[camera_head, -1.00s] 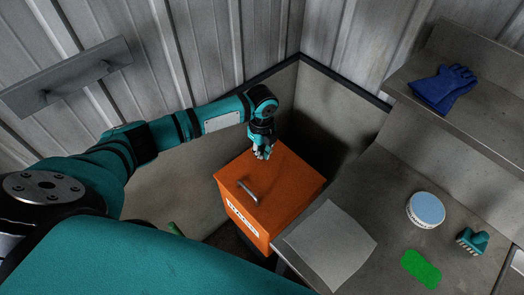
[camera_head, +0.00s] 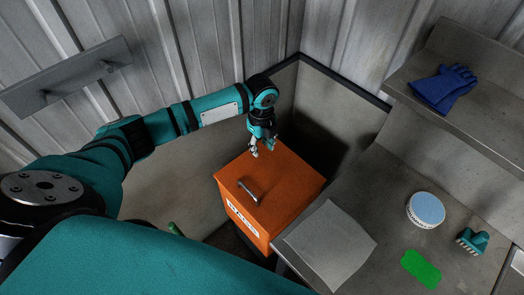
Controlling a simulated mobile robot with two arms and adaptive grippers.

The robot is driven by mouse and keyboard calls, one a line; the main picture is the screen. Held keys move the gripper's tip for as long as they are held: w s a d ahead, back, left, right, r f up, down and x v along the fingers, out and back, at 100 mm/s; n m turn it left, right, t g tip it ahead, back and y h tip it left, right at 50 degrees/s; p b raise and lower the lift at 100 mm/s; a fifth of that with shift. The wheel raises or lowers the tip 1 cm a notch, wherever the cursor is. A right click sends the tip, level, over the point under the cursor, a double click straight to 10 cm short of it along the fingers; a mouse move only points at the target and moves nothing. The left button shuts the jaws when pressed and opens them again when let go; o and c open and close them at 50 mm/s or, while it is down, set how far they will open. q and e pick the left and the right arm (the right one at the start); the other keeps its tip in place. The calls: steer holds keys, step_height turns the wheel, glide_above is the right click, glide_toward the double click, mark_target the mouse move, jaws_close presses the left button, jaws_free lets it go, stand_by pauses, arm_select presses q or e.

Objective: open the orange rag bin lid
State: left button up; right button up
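The orange rag bin (camera_head: 246,223) stands below the head camera, left of the bench. Its orange lid (camera_head: 283,180) lies flat and closed on top. A grey bar handle (camera_head: 249,191) sits near the lid's front edge, above a white label (camera_head: 242,219). My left gripper (camera_head: 262,152) hangs above the back part of the lid, pointing down, with its fingers spread apart and nothing between them. It is behind the handle and apart from it.
Blue gloves (camera_head: 444,88) lie on the shelf above. Corrugated walls (camera_head: 210,45) close off the back.

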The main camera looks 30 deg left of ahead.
arm_select(q)
step_height(320, 180, up, 9)
steer(key=shift+f, duration=0.1)
steer(key=shift+c, duration=0.4)
